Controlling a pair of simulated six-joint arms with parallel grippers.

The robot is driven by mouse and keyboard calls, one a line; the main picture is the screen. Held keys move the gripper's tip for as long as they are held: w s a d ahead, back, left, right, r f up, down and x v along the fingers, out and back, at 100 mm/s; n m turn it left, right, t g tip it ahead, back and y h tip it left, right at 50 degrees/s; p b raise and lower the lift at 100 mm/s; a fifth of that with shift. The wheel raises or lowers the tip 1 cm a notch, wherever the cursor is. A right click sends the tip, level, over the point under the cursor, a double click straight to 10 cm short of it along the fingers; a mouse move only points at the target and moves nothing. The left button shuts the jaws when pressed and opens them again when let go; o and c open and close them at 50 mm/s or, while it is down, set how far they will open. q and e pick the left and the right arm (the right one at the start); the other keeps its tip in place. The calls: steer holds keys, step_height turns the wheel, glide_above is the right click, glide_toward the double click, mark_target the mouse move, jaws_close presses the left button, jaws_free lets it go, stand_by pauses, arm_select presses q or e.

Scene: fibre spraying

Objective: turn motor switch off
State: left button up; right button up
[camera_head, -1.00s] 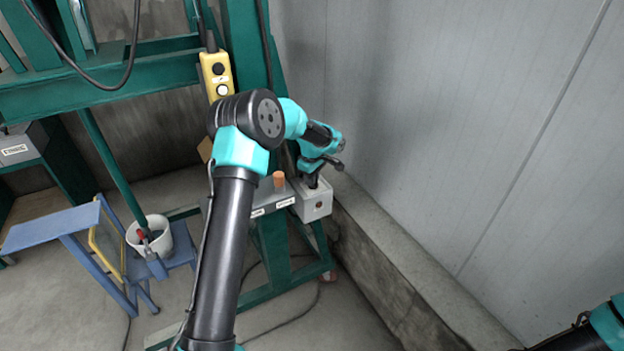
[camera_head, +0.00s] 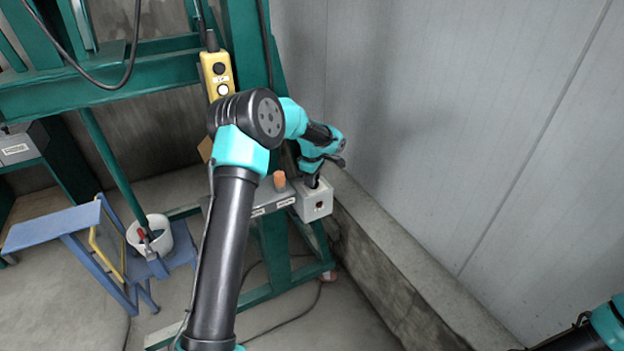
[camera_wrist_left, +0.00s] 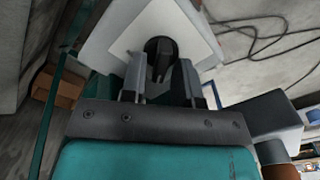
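The motor switch is a black knob (camera_wrist_left: 161,58) on a pale plate of a light grey switch box (camera_head: 315,203). In the left wrist view my left gripper (camera_wrist_left: 162,82) has its two fingers apart, one on each side of the knob. A gap seems to show between the fingers and the knob's narrow grip.
An orange cylinder (camera_head: 280,180) stands just left of the box on a labelled grey panel. A yellow pendant control (camera_head: 216,76) hangs from the green frame (camera_head: 110,95). A grey wall and concrete ledge (camera_head: 400,255) are close on the right. A white bucket (camera_head: 160,240) stands at left.

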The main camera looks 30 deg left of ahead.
arm_select(q)
steer(key=shift+o, duration=0.7)
steer(key=shift+r, duration=0.1)
step_height(320, 180, up, 17)
stand_by(0.6)
